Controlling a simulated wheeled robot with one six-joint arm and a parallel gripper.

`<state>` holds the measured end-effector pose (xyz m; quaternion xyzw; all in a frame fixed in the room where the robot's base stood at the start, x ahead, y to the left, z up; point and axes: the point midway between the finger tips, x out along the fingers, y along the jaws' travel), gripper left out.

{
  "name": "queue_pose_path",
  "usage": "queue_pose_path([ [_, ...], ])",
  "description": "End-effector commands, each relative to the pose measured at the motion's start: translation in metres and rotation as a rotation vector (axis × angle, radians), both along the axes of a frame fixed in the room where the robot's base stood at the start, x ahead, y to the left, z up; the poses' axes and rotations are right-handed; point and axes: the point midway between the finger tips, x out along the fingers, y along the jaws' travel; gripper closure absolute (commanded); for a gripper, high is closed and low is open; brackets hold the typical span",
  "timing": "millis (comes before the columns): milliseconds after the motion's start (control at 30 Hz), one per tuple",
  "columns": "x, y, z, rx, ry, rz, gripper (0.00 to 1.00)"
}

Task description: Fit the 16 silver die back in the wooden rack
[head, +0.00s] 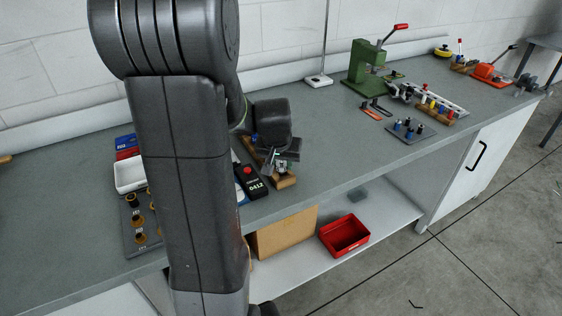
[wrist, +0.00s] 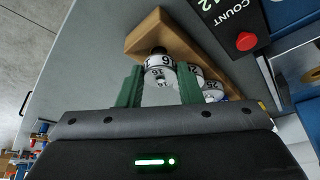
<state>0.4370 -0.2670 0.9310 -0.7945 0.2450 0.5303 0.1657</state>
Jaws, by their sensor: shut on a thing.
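In the wrist view my gripper (wrist: 160,70) has its two green fingers shut on a silver die (wrist: 159,78) whose marking reads as 16, upside down in the picture. The die is right at the wooden rack (wrist: 208,50); I cannot tell whether it is seated or just above. A dark round part shows between die and rack. Other white-silver dies (wrist: 213,88) stand along the rack, partly behind the right finger. In the head view my gripper (head: 277,164) is over the rack (head: 284,182), and the held die is too small to make out.
A black counter with a red button (head: 248,172) lies just left of the rack; it also shows in the wrist view (wrist: 246,41). A white tray (head: 129,175) and a grey plate with brass pieces (head: 130,240) lie further left.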

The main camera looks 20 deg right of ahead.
Motion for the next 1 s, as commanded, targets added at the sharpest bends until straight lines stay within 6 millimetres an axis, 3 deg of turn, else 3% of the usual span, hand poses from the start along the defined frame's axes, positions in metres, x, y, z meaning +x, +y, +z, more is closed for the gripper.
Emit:
queue_pose_path([
  [767,0.000,0.000,-0.018,-0.001,-0.001,0.000,0.96],
  [800,0.000,0.000,-0.017,-0.001,-0.001,0.000,0.62],
  [900,0.000,0.000,-0.017,-0.001,-0.001,0.000,0.42],
  [1000,0.000,0.000,-0.017,0.000,0.000,0.000,0.42],
])
